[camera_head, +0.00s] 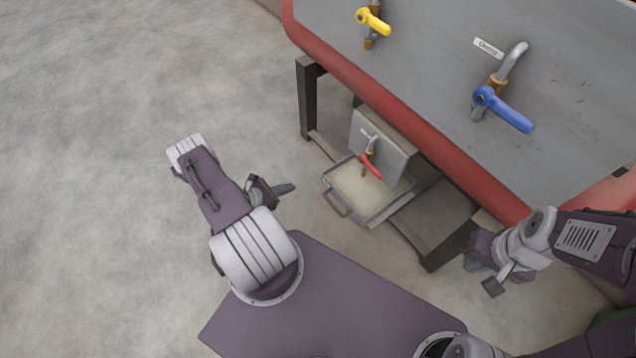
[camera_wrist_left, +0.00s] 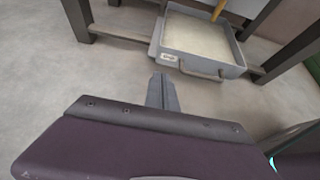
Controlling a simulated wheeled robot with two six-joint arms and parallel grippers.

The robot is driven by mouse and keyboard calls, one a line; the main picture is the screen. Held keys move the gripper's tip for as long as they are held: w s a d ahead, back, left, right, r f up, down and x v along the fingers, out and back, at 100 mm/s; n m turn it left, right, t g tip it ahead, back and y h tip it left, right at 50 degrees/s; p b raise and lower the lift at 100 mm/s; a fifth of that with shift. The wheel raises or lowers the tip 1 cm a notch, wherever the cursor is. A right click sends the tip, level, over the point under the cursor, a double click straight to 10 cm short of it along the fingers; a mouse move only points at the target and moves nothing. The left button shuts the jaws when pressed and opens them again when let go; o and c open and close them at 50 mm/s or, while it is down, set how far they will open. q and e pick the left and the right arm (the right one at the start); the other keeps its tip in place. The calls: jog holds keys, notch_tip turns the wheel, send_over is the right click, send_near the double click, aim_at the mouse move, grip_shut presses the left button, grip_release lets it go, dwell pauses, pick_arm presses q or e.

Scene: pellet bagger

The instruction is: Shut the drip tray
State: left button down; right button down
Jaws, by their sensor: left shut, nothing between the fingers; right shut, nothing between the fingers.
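The drip tray (camera_head: 372,214) is a shallow grey tray with a pale inside, pulled out from a low shelf under the red-edged machine. Its handle (camera_head: 335,204) is on the side toward my left gripper. My left gripper (camera_head: 288,188) is shut and empty, a short way left of the handle and apart from it. In the left wrist view the tray (camera_wrist_left: 205,67) and its handle (camera_wrist_left: 202,75) lie just beyond my shut fingertips (camera_wrist_left: 162,82). My right gripper (camera_head: 494,281) is shut and empty, off to the right of the tray near the machine's front edge.
The machine (camera_head: 420,125) has a red rim and a yellow tap (camera_head: 373,21) and a blue tap (camera_head: 503,109). A red-handled tap (camera_head: 370,164) hangs over the tray. A dark leg (camera_head: 307,99) stands behind the tray. The floor at left is clear.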

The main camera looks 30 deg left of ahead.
pick_arm(q)
jog(key=b, duration=0.6)
send_near(323, 175)
notch_tip(323, 175, down, 5)
jog(key=w, duration=0.2)
jog(key=shift+w+d+r+b, duration=0.25)
jog(key=shift+w+d+b, duration=0.05)
jog(key=shift+w, duration=0.25)
jog(key=shift+w+d+r+b, duration=0.2)
jog(key=shift+w+d+b, duration=0.1)
jog(key=shift+w, duration=0.25)
jog(key=shift+w+d+r, duration=0.15)
jog(key=shift+w+d, duration=0.1)
jog(key=shift+w, duration=0.3)
jog(key=shift+w, duration=0.1)
